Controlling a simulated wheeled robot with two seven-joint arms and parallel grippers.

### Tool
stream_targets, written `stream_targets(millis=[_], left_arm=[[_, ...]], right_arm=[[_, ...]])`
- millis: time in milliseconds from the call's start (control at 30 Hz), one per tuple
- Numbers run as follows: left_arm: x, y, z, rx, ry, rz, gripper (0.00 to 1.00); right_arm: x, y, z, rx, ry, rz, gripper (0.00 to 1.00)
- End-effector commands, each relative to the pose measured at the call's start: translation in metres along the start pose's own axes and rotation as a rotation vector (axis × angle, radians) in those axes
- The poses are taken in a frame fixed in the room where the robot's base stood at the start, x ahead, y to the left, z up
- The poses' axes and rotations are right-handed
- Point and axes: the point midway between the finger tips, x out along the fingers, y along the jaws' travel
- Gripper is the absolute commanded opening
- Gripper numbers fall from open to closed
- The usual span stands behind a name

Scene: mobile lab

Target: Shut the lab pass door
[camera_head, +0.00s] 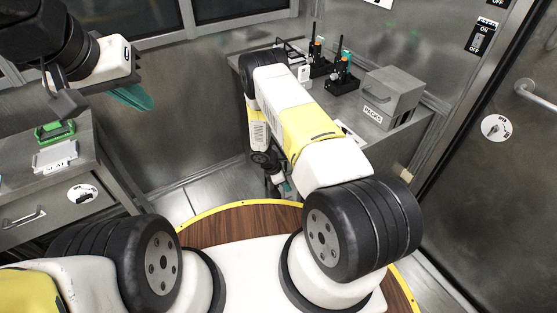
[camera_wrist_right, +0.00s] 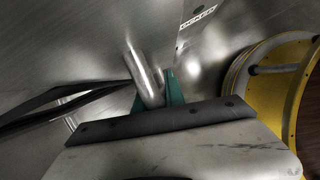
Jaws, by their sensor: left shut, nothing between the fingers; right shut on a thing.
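My right gripper (camera_wrist_right: 157,93) is shut on a round metal handle bar (camera_wrist_right: 143,72), with teal fingers on both sides of it. The bar is fixed to a grey metal panel (camera_wrist_right: 85,40) with a small label that I cannot read surely. In the head view my right gripper (camera_head: 286,186) is low beside the back counter, mostly hidden by my arm. My left gripper (camera_head: 130,97) is raised at the upper left, shut and empty. A large dark metal door (camera_head: 500,180) with a grab bar (camera_head: 535,96) stands at the right. I cannot tell which panel is the lab pass door.
The back counter (camera_head: 405,130) carries a grey box (camera_head: 392,95) labelled PACKS and radio-like devices (camera_head: 342,73). A left-hand drawer cabinet (camera_head: 30,195) holds a green item (camera_head: 55,131) and a pale labelled tray (camera_head: 54,157). Some floor (camera_head: 200,198) is clear between them.

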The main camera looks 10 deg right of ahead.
Motion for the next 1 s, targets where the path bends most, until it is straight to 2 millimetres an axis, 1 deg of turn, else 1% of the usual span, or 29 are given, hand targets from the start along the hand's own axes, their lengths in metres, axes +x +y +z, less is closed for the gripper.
stream_targets(millis=[200, 300, 600, 633, 700, 733, 1000], left_arm=[[0.000, 0.000, 0.000, 0.000, 0.000, 0.000, 0.00], [0.000, 0.000, 0.000, 0.000, 0.000, 0.000, 0.00], [0.000, 0.000, 0.000, 0.000, 0.000, 0.000, 0.00], [0.000, 0.000, 0.000, 0.000, 0.000, 0.000, 0.00], [0.000, 0.000, 0.000, 0.000, 0.000, 0.000, 0.00], [0.000, 0.000, 0.000, 0.000, 0.000, 0.000, 0.00], [0.000, 0.000, 0.000, 0.000, 0.000, 0.000, 0.00]], right_arm=[[0.013, 0.008, 0.033, -0.073, -0.002, 0.035, 0.00], [0.017, 0.009, 0.042, -0.101, 0.000, 0.046, 0.00], [0.018, 0.011, 0.048, -0.107, -0.005, 0.048, 0.00], [0.018, 0.011, 0.048, -0.107, -0.006, 0.049, 0.18], [0.018, 0.011, 0.048, -0.107, -0.005, 0.048, 0.32], [0.018, 0.010, 0.048, -0.107, -0.005, 0.048, 0.36], [0.018, 0.010, 0.046, -0.107, -0.003, 0.047, 0.36]])
